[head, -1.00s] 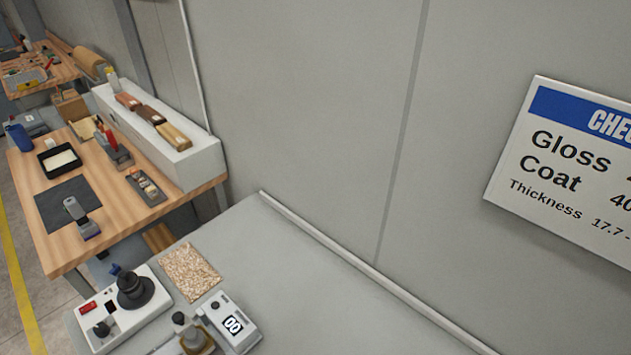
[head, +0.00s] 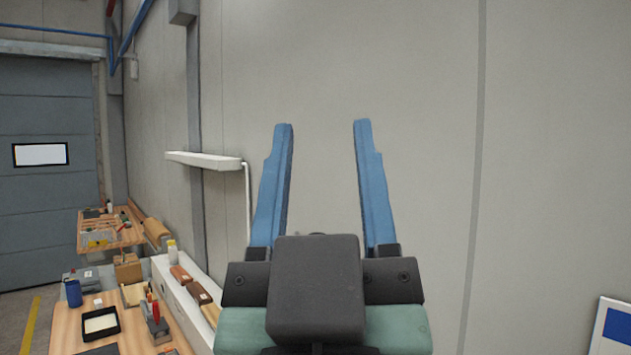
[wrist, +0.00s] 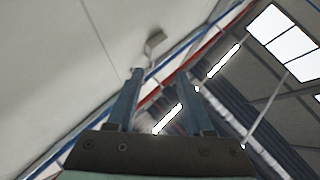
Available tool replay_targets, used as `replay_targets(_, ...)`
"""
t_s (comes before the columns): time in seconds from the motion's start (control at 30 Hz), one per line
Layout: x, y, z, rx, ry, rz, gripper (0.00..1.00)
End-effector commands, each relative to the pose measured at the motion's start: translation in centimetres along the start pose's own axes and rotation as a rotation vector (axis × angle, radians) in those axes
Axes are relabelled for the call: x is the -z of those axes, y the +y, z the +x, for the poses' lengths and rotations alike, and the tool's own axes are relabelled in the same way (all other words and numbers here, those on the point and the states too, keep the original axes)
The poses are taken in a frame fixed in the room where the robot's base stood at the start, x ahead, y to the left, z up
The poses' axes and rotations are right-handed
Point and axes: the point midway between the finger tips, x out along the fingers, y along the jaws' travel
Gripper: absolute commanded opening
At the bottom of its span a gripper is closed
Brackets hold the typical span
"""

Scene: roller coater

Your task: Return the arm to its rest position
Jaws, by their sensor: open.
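My gripper (head: 324,130) stands upright in the middle of the head view, its two blue fingers spread apart and pointing up. Nothing is between the fingers. Behind it is the plain grey wall (head: 420,90). In the wrist view my gripper (wrist: 160,75) also shows open and empty, aimed up at the ceiling (wrist: 260,100) and the upper wall.
A second bench (head: 128,236) stands farther back near a grey shutter door (head: 50,210). A sign (head: 602,330) hangs at the lower right.

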Motion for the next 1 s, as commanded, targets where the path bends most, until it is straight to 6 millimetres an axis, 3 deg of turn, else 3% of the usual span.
replay_targets(0.03, 1.5, -0.1, -0.1, 0.002, 0.045, 0.036, 0.51)
replay_targets(0.13, 3.0, -0.2, -0.2, 0.004, 0.089, 0.075, 0.51)
replay_targets(0.5, 3.0, -0.2, -0.2, 0.004, 0.090, 0.079, 0.51)
replay_targets(0.9, -3.5, -0.9, -5.8, 0.013, 0.091, 0.088, 0.51)
replay_targets(1.0, -4.1, -1.0, -6.3, 0.015, 0.091, 0.090, 0.51)
